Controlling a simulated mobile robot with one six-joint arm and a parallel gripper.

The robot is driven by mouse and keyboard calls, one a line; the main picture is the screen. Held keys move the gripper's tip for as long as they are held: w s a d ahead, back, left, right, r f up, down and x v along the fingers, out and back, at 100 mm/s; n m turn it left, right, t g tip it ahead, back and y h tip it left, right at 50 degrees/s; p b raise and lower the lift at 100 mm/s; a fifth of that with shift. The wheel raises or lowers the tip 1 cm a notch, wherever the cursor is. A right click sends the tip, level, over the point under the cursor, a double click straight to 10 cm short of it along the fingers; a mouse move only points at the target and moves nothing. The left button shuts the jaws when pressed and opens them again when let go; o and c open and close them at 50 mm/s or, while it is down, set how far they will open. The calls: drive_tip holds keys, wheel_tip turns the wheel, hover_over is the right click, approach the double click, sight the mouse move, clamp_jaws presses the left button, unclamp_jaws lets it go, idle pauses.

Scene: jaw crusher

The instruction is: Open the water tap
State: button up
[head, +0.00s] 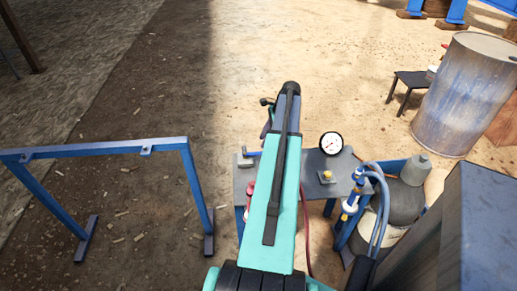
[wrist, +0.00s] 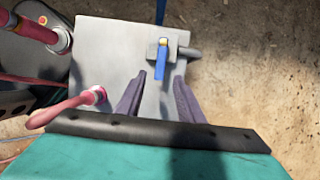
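The water tap (wrist: 163,44) is a small grey valve with a blue lever (wrist: 161,62), on a grey plate near its edge in the wrist view. In the head view a blue lever (head: 252,153) shows at the plate's left end, just left of my arm. My gripper (wrist: 160,76) is open and empty, its two purple fingers spread. The lever's lower end appears between the fingertips in the wrist view; I cannot tell how far beyond them it lies, and no contact shows. In the head view my arm mostly hides the gripper.
In the head view, a gauge (head: 331,143) and blue hoses (head: 378,190) stand right of my arm. A blue frame (head: 100,148) stands left, a drum (head: 465,95) at back right. Bare ground lies beyond.

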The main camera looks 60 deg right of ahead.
sight(256, 153)
drive_tip(key=shift+p+x, duration=0.4)
drive_tip(key=shift+x, duration=2.95)
drive_tip(key=shift+s, duration=0.1)
clamp_jaws()
